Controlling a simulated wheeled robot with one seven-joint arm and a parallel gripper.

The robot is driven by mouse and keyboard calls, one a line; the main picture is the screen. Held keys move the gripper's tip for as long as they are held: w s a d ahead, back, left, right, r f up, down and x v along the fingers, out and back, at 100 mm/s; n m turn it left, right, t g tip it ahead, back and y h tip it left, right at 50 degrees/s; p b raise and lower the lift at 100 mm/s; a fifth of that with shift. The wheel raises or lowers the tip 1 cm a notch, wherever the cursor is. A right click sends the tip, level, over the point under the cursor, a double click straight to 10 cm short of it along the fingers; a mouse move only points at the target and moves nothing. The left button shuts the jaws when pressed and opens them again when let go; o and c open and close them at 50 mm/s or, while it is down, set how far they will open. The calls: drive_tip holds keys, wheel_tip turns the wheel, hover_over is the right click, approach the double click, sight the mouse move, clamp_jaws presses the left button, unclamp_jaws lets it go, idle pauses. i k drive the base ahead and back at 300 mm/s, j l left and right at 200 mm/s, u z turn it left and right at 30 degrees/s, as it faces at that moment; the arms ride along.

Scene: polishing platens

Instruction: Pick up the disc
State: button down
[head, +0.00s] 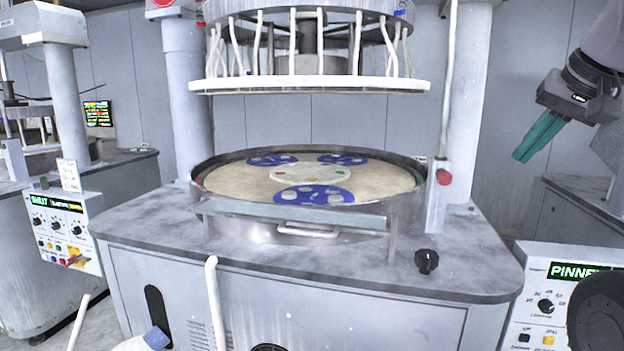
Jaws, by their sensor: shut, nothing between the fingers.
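A round platen (240,185) with a beige surface sits inside a metal rim in the middle of the head view. Three blue round carriers lie on it: one in front (313,188), one at back left (271,160) and one at back right (342,159). Small pale discs (335,197) sit on the front carrier; which one is the task's disc I cannot tell. A cream central plate (304,177) with coloured dots lies between the carriers. My gripper (522,156), with teal fingers, is shut and empty, up at the right, well away from the platen.
A large upper plate (310,86) with hanging white tubes is above the platen. A metal bar (290,212) and a handle (308,229) are at the platen's front. A black knob (427,261) stands on the grey worktop (150,232). A post (440,195) rises at right.

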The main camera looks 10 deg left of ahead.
sight(332, 199)
drive_tip(key=i+j, duration=0.2)
drive_tip(key=j, duration=0.15)
drive_tip(key=i+j+u, duration=0.15)
drive_tip(key=j, duration=0.2)
drive_tip(key=i+j, duration=0.25)
drive_tip(key=j+u, duration=0.05)
drive_tip(key=j, duration=0.05)
